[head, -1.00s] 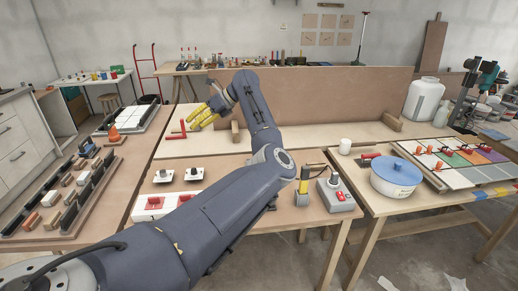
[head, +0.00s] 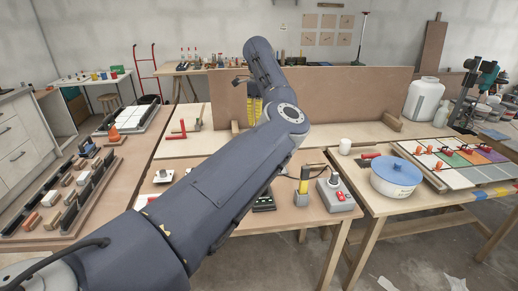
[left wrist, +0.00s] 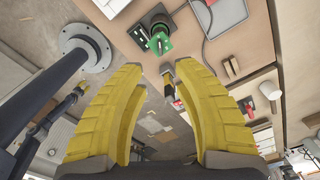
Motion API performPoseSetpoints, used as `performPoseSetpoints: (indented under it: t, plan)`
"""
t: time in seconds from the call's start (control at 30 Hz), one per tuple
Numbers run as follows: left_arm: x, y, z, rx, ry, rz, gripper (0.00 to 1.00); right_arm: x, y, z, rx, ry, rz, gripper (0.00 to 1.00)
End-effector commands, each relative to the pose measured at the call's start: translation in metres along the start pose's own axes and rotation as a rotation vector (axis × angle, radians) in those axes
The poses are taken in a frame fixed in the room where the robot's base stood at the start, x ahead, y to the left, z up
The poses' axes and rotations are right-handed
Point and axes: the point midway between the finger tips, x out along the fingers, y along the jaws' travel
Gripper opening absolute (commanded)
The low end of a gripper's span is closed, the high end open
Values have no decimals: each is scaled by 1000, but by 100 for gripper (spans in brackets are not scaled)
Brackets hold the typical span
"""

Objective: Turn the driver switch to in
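A yellow-and-black upright tool (head: 303,185), possibly the driver, stands on the front table beside a grey box (head: 338,195) with red buttons and a knob. I cannot make out which part is the driver switch or its setting. My left gripper (head: 255,106) has yellow fingers and is partly hidden behind my forearm, above the back of the table. In the left wrist view its fingers (left wrist: 158,66) are spread with nothing between them. My right gripper is not in view.
A small white knob unit (head: 163,175) sits left of my arm. An upright brown board (head: 345,95) runs along the back. My arm covers the middle of the front table.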

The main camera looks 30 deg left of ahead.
Motion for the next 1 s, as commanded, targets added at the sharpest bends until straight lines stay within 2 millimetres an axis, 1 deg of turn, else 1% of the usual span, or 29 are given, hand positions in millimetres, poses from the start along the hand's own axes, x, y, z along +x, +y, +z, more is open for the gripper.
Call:
performPoseSetpoints:
  t: [0.03,0.2,0.5,0.7,0.83,1.0]
  plan:
    - [11,1,0,0,-3,3,29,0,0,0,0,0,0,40]
    - [42,1,0,1,-4,3,29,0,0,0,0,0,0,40]
    - [90,1,1,0,-4,2,29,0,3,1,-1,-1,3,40]
    - [111,0,1,1,-4,1,29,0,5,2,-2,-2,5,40]
    - [118,0,1,0,-3,-1,29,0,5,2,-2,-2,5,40]
    - [121,0,1,0,-3,-1,29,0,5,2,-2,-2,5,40]
